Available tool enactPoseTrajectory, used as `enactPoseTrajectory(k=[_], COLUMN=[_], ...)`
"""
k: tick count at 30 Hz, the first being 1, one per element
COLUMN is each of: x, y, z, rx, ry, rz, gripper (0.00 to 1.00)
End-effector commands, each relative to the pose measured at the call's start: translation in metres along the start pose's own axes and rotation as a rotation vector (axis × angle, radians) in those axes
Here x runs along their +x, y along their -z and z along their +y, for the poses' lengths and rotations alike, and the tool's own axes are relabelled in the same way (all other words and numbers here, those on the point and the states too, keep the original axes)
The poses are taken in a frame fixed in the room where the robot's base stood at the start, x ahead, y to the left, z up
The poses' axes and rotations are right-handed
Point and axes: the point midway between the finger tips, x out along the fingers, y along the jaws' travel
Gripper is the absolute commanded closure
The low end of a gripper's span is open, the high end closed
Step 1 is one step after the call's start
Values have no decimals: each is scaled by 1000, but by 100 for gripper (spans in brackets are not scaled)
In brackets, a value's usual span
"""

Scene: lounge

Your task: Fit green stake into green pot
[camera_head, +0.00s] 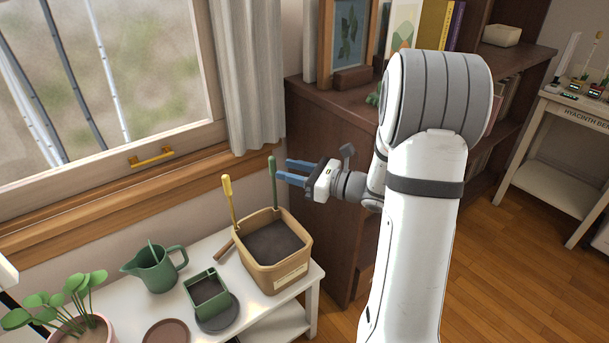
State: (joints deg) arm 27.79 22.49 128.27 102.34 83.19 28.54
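The green stake (273,182) stands upright at the back edge of a tan box (265,280) filled with dark soil. The green pot (207,291), square and with dark soil inside, sits on the white table at or on the edge of a dark round saucer (217,318). My gripper (282,168) points left with its two blue fingers apart and nothing between them. Its fingertips are just right of the upper part of the green stake; whether they touch it I cannot tell. The stake's lower end is hidden by the box.
A yellow stake (228,199) stands at the box's back left corner. A green watering can (156,268), a brown saucer (167,334) and a potted plant (70,310) share the white table (257,325). A brown bookshelf (335,150) stands behind my arm.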

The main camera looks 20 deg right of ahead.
Motion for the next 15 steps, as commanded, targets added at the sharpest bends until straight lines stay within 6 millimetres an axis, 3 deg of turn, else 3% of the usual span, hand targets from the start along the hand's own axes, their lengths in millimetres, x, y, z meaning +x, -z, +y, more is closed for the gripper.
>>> enactPoseTrajectory(k=[6, 15], x=[27, 49], y=[0, 0], z=[1, 0], rx=[2, 0], ry=[-3, -1], rz=[1, 1], gripper=[64, 64])
